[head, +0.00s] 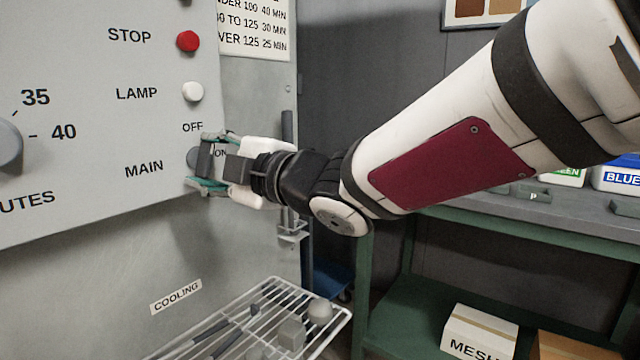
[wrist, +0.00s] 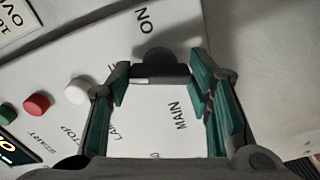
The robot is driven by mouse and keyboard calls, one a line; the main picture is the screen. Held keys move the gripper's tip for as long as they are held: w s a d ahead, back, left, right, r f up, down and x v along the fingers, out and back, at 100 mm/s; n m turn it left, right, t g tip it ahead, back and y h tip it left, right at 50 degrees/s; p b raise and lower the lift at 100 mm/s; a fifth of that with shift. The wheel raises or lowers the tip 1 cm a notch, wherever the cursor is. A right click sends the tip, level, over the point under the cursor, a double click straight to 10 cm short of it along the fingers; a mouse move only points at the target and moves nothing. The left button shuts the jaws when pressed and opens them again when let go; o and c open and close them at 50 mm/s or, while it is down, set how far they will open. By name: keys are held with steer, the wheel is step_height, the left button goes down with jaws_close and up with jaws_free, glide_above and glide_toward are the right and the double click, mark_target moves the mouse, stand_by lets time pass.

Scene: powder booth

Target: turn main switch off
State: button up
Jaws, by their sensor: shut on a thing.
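The main switch (head: 193,157) is a grey rotary knob on the light grey control panel, to the right of the MAIN label (head: 144,169). The OFF label (head: 193,127) is above it and the ON label (head: 220,153) is to its right, partly covered. My gripper (head: 205,162) is shut on the switch, with green-padded fingers on either side of it. In the wrist view the dark switch (wrist: 160,68) sits between the fingers.
A white lamp button (head: 193,92) and a red stop button (head: 188,41) are above the switch. A wire cooling rack (head: 335,312) with grey parts juts out below. A green shelf bench (head: 400,290) with boxes stands at the right.

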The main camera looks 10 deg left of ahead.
steer(key=shift+f+n+b, duration=0.1)
steer(key=shift+n+b, duration=1.6)
steer(key=shift+b, duration=0.05)
steer(key=shift+n, duration=0.3)
steer(key=o, duration=1.1)
steer(key=shift+o, duration=0.2)
steer(key=shift+d, duration=0.1)
steer(key=v, duration=1.1)
steer(key=shift+s+d, duration=0.15)
steer(key=shift+d, duration=0.25)
